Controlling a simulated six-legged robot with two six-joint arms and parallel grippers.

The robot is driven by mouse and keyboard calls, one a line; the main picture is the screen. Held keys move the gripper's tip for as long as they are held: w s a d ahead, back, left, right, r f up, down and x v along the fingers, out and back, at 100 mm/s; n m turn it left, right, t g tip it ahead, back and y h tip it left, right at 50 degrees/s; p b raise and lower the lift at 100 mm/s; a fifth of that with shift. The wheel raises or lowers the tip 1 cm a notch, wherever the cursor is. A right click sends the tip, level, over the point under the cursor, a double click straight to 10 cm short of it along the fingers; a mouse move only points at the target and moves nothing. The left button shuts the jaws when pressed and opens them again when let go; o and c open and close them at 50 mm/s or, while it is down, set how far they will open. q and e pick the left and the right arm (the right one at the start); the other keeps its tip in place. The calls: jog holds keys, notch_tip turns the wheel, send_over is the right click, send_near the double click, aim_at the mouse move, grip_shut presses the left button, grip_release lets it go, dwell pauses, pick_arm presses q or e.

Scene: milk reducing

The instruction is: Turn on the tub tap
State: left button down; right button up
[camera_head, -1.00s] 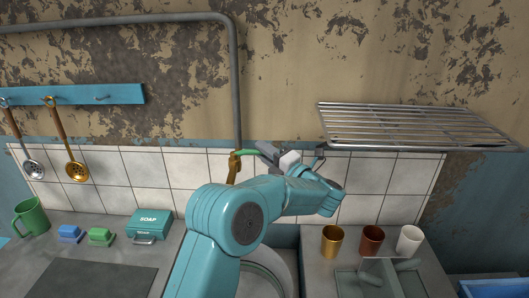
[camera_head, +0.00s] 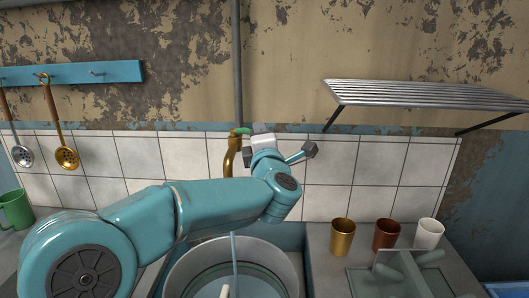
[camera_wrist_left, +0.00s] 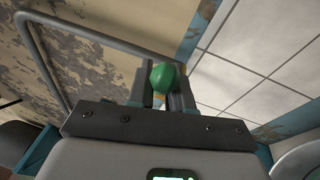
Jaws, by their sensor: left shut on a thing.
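The brass tap (camera_head: 231,155) stands against the tiled wall behind the tub (camera_head: 291,238). Its green handle (camera_head: 241,130) shows at the top, partly hidden by my left gripper (camera_head: 249,132). In the left wrist view, the rounded green handle (camera_wrist_left: 163,78) sits between the two dark fingers of my left gripper (camera_wrist_left: 162,88), which is shut on it. A thin pale stream, apparently water (camera_head: 235,258), runs down below my left arm into a large metal pot (camera_head: 183,272) in the tub. My right gripper is not in view.
Gold (camera_head: 342,238), brown (camera_head: 386,235) and white (camera_head: 429,233) cups stand right of the tub. A metal rack (camera_head: 430,95) juts from the wall above them. Ladles (camera_head: 66,157) hang at left, above a green mug (camera_head: 16,210).

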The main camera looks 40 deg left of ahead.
pick_arm(q)
jog(key=shift+s+m+t+h+b, duration=0.75)
jog(key=shift+m+t+h+b, duration=0.25)
jog(key=shift+t+h+b, duration=0.25)
jog(key=c, duration=1.1)
grip_release()
jog(key=shift+a, duration=0.15)
jog(key=shift+c, duration=0.2)
jog(key=v, duration=1.6)
